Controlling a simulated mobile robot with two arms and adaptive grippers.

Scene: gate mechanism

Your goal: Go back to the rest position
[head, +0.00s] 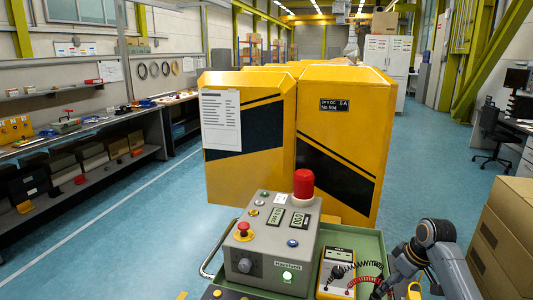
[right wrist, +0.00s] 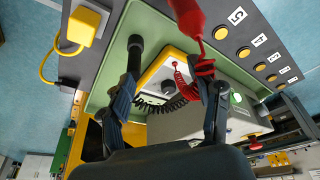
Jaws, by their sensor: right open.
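My right gripper (head: 394,285) is at the bottom right of the head view, over the right part of the green tray (head: 372,246). In the right wrist view my right gripper (right wrist: 168,55) has its two fingers spread apart. A yellow and white meter (head: 336,272) with black and red coiled leads lies in the tray beside the gripper. The meter also shows between and beyond the fingers in the wrist view (right wrist: 153,78). A red lead part (right wrist: 187,15) is close to the right finger; I cannot tell whether they touch. My left gripper is out of view.
A grey control box (head: 262,262) with a red lamp (head: 304,183) stands left of the meter. Yellow cabinets (head: 345,120) stand behind. Cardboard boxes (head: 500,235) are close on the right of my arm. A yellow plug block (right wrist: 85,25) is at the tray's edge. Blue floor is free beyond.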

